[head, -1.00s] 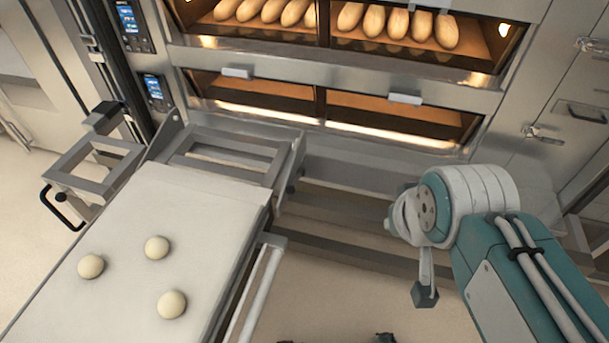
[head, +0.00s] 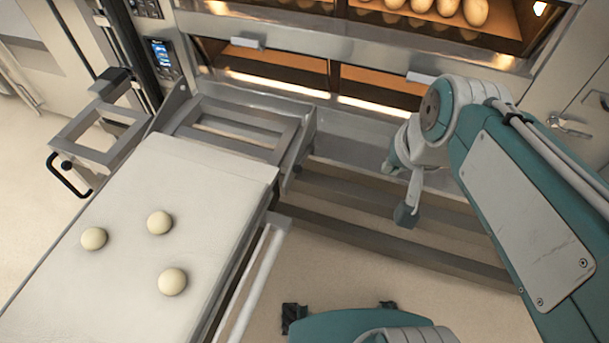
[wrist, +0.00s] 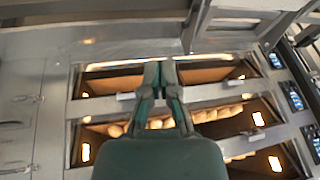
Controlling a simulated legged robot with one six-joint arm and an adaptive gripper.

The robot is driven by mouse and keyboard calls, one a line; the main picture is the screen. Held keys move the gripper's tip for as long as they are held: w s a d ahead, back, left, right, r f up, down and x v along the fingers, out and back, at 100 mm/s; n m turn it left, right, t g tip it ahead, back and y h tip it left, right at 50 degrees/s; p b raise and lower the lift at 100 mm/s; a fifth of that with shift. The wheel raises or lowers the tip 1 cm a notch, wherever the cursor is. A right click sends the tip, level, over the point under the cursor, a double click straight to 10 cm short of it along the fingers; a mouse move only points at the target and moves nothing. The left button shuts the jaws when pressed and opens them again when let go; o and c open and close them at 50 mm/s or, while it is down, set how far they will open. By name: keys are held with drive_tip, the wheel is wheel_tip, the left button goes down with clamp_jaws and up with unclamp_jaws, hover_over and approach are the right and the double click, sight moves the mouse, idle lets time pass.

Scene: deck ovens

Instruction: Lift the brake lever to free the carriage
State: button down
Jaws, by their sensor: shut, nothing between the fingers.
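The carriage (head: 215,185) stands at the left in the head view, its pale flat top carrying three dough balls (head: 159,222). A light rod (head: 255,285) runs along its right side, and a black loop handle (head: 66,178) hangs from the frame at its left. I cannot tell which of these, if either, is the brake lever. My gripper (wrist: 160,68) is shut and empty in the wrist view, with the oven front behind it. In the head view my arm is at the right, apart from the carriage, and the fingers cannot be made out.
The deck oven (head: 340,65) spans the back, with bread loaves (head: 450,10) in its upper deck and a lit lower deck. A control screen (head: 161,53) is at its left. Low rails (head: 380,235) cross the floor right of the carriage. Open floor lies in front of them.

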drive_tip(key=w+a+f+m+g+y, duration=0.2)
drive_tip(key=w+f+m, duration=0.4)
drive_tip(key=w, duration=0.4)
drive_tip(key=w+a+f+m+g+y, duration=0.2)
drive_tip(key=w+f+m, duration=0.2)
drive_tip(key=w+f, duration=0.55)
drive_tip(key=w+f+m+y, duration=0.2)
drive_tip(key=w+f+m, duration=0.2)
drive_tip(key=f, duration=0.8)
drive_tip(key=w+a+f+m+y, duration=0.1)
drive_tip(key=w+f+m, duration=0.4)
drive_tip(key=f, duration=0.8)
drive_tip(key=shift+f+m+g+y, duration=0.3)
drive_tip(key=shift+m+y, duration=0.4)
drive_tip(key=shift+m, duration=0.5)
drive_tip(key=shift+w, duration=0.1)
